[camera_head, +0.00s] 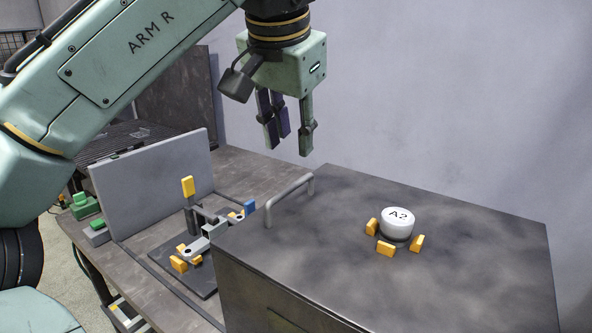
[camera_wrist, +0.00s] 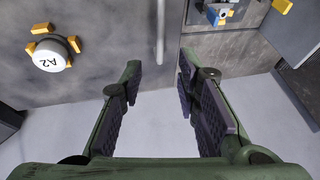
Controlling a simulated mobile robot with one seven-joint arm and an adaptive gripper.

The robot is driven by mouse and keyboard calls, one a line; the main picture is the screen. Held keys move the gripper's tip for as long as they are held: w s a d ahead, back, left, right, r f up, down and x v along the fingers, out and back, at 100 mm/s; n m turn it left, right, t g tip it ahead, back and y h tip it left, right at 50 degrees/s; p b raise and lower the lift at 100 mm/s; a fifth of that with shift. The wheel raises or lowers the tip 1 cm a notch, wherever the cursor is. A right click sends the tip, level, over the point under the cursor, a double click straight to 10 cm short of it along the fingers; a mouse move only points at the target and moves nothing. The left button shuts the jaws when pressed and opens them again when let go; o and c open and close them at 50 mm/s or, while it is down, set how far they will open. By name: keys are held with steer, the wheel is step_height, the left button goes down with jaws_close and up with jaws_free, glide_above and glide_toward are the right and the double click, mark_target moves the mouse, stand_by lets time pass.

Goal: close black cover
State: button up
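A dark, mottled, box-like piece with a flat top (camera_head: 340,230) stands at the right in the head view. It is the nearest match to the black cover, but I cannot tell a separate lid or hinge. A grey bar handle (camera_head: 290,196) rises near its left edge. The handle also shows in the wrist view (camera_wrist: 160,30), beyond my fingertips. My gripper (camera_head: 289,145) hangs above and behind the handle, apart from it. Its fingers are spread and empty; the gap shows in the wrist view (camera_wrist: 160,65).
A white round piece marked A2 (camera_head: 397,222) sits on the dark top among yellow blocks (camera_head: 386,249). To the left, a workbench (camera_head: 240,168) carries a clamp fixture (camera_head: 205,240) and an upright grey panel (camera_head: 155,185). A pale wall stands behind.

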mark_target(297, 182)
steer(key=p+x, duration=0.1)
steer(key=x, duration=0.8)
steer(key=shift+w+f, duration=0.1)
steer(key=shift+f, duration=0.15)
jaws_close()
stand_by(0.5)
